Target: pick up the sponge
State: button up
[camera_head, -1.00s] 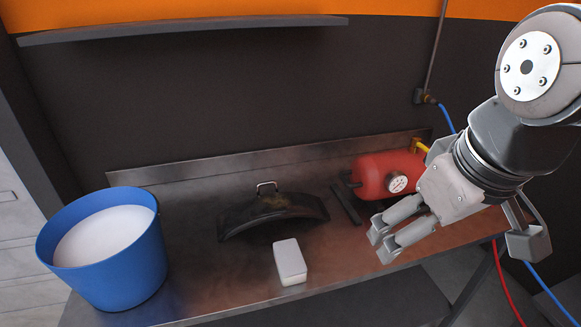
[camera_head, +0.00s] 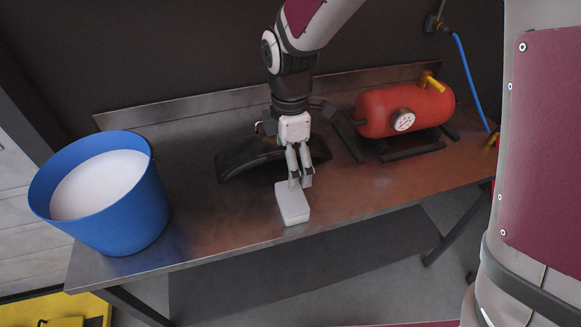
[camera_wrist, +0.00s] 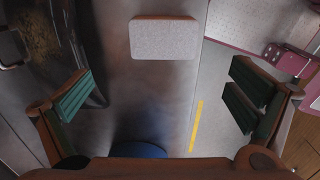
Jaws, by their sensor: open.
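The sponge (camera_head: 292,205) is a pale, white-grey block lying flat on the metal bench near its front edge. In the wrist view the sponge (camera_wrist: 164,38) shows at the top centre, beyond the spread fingers. My gripper (camera_head: 301,184) points down just above the far end of the sponge in the head view. Its fingers are apart and hold nothing in the wrist view (camera_wrist: 160,100). The head view does not show clearly whether a finger touches the sponge.
A dark curved piece with a handle (camera_head: 235,160) lies right behind my gripper. A blue bucket (camera_head: 120,215) with white contents stands at the bench's left end. A red tank (camera_head: 375,112) with a gauge stands at the right. The bench (camera_head: 220,235) is bare around the sponge.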

aim_at(290, 197)
notch_tip(290, 197, down, 8)
jog(key=shift+f+p, duration=0.1)
jog(key=shift+p, duration=0.2)
jog(key=shift+s+f+p, duration=0.15)
jog(key=shift+f+p, duration=0.1)
jog(key=shift+f, duration=1.05)
jog(key=shift+s+f+p, duration=0.1)
jog(key=shift+f+p, duration=0.1)
jog(key=shift+f, duration=1.1)
jog(key=c, duration=0.6)
jog(key=shift+c, duration=0.2)
jog(key=shift+r, duration=0.1)
